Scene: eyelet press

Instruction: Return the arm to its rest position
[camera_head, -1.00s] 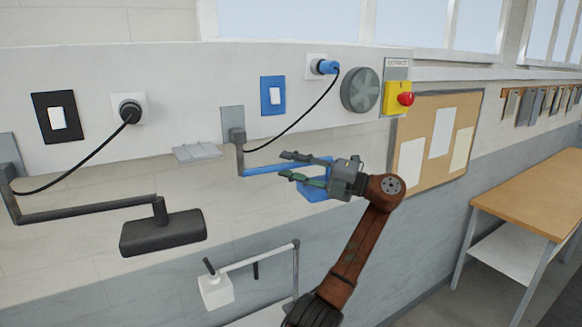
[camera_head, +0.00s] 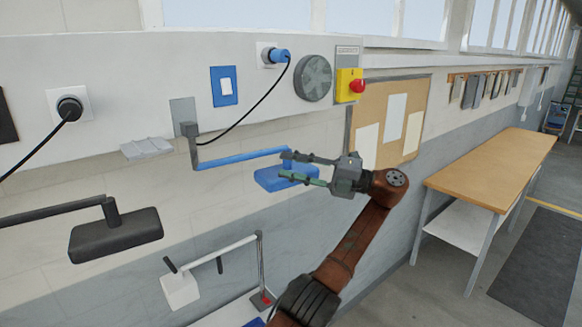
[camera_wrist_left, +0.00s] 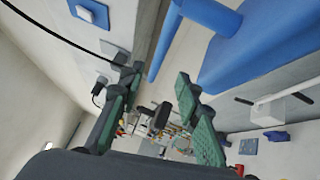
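My left gripper (camera_head: 284,167) is open and empty, at the end of a red-brown arm that rises from the bottom of the head view. Its dark and green fingers point left and overlap the head of a blue wall lamp (camera_head: 271,183) in the picture. I cannot tell whether they touch it. In the left wrist view the fingers (camera_wrist_left: 157,77) stand apart with nothing between them, and the blue lamp head (camera_wrist_left: 250,50) is close at upper right. My right gripper is in neither view.
The wall holds a blue switch (camera_head: 224,87), a blue plug (camera_head: 279,56), a grey round dial (camera_head: 313,78) and a red button (camera_head: 357,86). A black lamp (camera_head: 115,237) and white lamp (camera_head: 180,290) stick out at left. A wooden-topped table (camera_head: 490,165) stands right.

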